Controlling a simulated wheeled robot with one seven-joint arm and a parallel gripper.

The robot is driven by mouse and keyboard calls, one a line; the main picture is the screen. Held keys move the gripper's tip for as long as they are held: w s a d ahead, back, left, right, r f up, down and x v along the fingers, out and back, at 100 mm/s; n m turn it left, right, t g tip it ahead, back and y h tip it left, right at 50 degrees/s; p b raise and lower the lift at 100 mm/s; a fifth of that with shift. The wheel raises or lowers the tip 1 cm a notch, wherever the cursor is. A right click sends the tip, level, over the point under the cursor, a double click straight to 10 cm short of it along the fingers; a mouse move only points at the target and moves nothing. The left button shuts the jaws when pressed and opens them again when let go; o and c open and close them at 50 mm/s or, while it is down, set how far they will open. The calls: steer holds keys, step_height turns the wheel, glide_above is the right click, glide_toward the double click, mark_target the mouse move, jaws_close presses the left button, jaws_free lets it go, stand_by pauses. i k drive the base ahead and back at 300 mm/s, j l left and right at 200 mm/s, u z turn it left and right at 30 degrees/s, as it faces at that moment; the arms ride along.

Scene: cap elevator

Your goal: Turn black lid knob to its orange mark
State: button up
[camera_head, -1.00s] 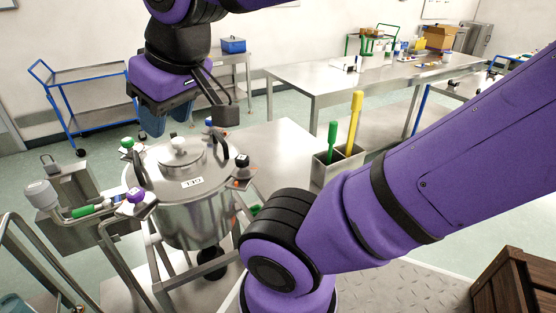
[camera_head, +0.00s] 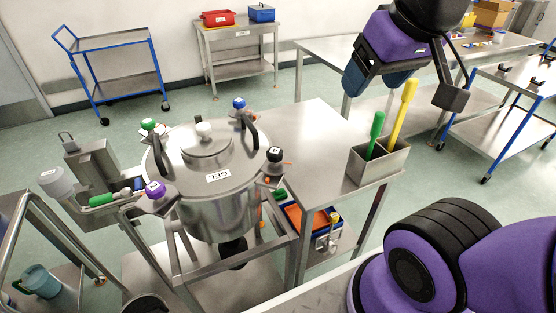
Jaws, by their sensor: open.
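The steel pot (camera_head: 215,195) with a domed lid (camera_head: 190,152) stands in a metal frame at the left centre. The black knob (camera_head: 275,154) sits at the right edge of the lid, with a small white mark on its top. A small orange spot shows just below it. Green (camera_head: 148,125), blue (camera_head: 239,104) and purple (camera_head: 155,189) knobs sit around the rim.
A steel bin (camera_head: 378,163) with an upright green handle (camera_head: 376,133) and yellow handle (camera_head: 402,112) stands on the table right of the pot. Two black lid handles rise beside the knobs. The steel tabletop (camera_head: 310,130) behind is clear.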

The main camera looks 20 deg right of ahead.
mark_target(277, 162)
steer(key=k+l, duration=0.15)
steer(key=l, duration=0.25)
steer(key=k+l, duration=0.15)
steer(key=l, duration=0.25)
steer(key=k+l, duration=0.15)
steer(key=l, duration=0.25)
steer(key=l+u, duration=0.05)
